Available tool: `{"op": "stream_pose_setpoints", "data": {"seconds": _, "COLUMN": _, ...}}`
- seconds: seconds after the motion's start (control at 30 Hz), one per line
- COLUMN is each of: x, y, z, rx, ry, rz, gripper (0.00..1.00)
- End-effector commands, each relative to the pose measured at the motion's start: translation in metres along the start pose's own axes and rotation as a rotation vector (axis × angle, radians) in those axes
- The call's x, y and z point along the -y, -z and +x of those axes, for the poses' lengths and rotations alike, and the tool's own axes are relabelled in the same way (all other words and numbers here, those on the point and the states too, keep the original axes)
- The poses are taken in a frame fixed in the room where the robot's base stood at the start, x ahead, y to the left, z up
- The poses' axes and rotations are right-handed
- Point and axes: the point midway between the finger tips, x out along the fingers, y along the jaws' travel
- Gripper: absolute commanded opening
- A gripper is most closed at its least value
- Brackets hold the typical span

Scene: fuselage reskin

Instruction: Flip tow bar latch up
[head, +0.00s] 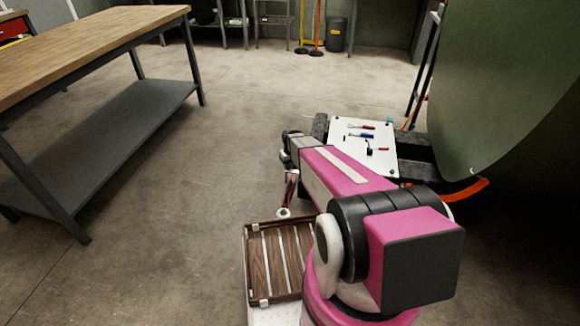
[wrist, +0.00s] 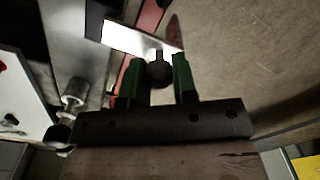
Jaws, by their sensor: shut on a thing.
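My gripper (wrist: 160,66) has two green fingers in the wrist view. They are shut on a dark, round-ended piece, the tow bar latch (wrist: 158,75), which stands between them with a narrow stem. A pale plate (wrist: 128,37) and a red bar (wrist: 149,17) lie just beyond the fingertips. In the head view my arm reaches away to the dark wrist end, and the fingertips and latch are hidden there. The tow bar (head: 291,188), red and silver, shows below the wrist and ends in a ring near the floor.
A white board with small tools (head: 365,135) lies on a dark stand to the right. A large curved green panel (head: 505,80) rises at right. A workbench (head: 75,55) stands at left, with open floor between.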

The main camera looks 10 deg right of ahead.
Motion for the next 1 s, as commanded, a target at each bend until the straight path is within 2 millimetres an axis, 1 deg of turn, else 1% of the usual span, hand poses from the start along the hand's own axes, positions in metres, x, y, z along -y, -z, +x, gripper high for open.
{"op": "stream_pose_setpoints", "data": {"seconds": 0.17, "x": -0.003, "y": -0.004, "z": -0.005, "rx": -0.042, "ry": 0.059, "rz": 0.002, "gripper": 0.00}}
{"op": "stream_pose_setpoints", "data": {"seconds": 0.37, "x": -0.010, "y": -0.008, "z": -0.013, "rx": -0.130, "ry": 0.179, "rz": 0.004, "gripper": 0.00}}
{"op": "stream_pose_setpoints", "data": {"seconds": 0.7, "x": -0.025, "y": -0.018, "z": -0.023, "rx": -0.320, "ry": 0.438, "rz": 0.004, "gripper": 0.00}}
{"op": "stream_pose_setpoints", "data": {"seconds": 1.0, "x": -0.041, "y": -0.029, "z": -0.028, "rx": -0.487, "ry": 0.670, "rz": 0.004, "gripper": 0.00}}
